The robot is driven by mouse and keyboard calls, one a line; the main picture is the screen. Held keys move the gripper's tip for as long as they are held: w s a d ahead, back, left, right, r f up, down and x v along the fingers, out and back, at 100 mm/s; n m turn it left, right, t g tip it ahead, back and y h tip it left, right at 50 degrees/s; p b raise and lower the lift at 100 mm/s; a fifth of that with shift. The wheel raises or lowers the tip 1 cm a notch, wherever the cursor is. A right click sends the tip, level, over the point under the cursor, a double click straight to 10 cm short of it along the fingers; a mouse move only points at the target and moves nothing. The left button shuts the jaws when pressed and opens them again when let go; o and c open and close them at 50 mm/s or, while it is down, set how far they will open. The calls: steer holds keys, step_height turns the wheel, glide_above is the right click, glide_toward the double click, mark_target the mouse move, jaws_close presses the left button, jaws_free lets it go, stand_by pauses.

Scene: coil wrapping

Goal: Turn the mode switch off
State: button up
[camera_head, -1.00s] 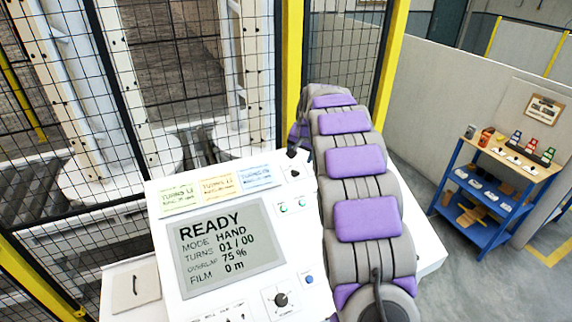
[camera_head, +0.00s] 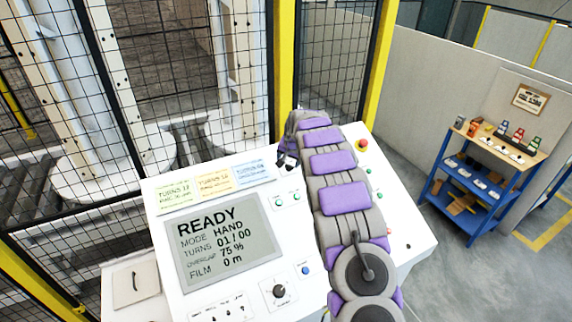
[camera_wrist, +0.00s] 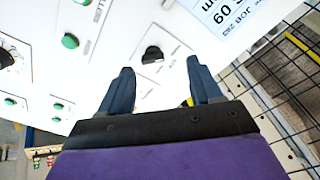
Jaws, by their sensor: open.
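A black rotary switch (camera_wrist: 152,54) sits on the white panel in the wrist view, which I take to be the mode switch. It lies ahead of my gripper (camera_wrist: 160,75), roughly between the two open fingertips, and contact cannot be made out. Its label is too blurred to read. In the head view my gripper (camera_head: 287,160) is over the panel's upper edge, right of the blue card, and hides the switch there. The display (camera_head: 229,241) reads READY, MODE HAND, TURNS 01/00, OVERLAP 75 %, FILM 0 m.
The console (camera_head: 205,300) also bears a lower black knob (camera_head: 279,291), a blue button (camera_head: 306,270), green buttons (camera_head: 296,197) and a red button (camera_head: 362,144). A mesh fence (camera_head: 180,60) stands close behind. A blue shelf cart (camera_head: 480,185) stands at right.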

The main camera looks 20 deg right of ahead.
mark_target(291, 166)
steer(key=d+f, duration=0.1)
steer(key=w+d+f, duration=0.1)
steer(key=f, duration=0.1)
steer(key=w+d+f, duration=0.1)
steer(key=shift+w+d+f+p, duration=0.2)
steer(key=shift+d+f+p, duration=0.15)
steer(key=shift+f+p, duration=0.05)
steer(key=shift+w+a+f, duration=0.1)
steer(key=shift+a+f, duration=0.1)
steer(key=shift+f, duration=0.05)
steer(key=shift+w+a, duration=0.15)
steer(key=shift+a, duration=1.1)
steer(key=shift+d+f, duration=0.25)
steer(key=shift+d, duration=0.85)
steer(key=c, duration=0.3)
steer(key=shift+d, duration=0.1)
steer(key=shift+c, duration=1)
steer(key=shift+a, duration=0.6)
steer(key=c, duration=0.5)
steer(key=shift+c, duration=0.2)
steer(key=shift+d, duration=0.15)
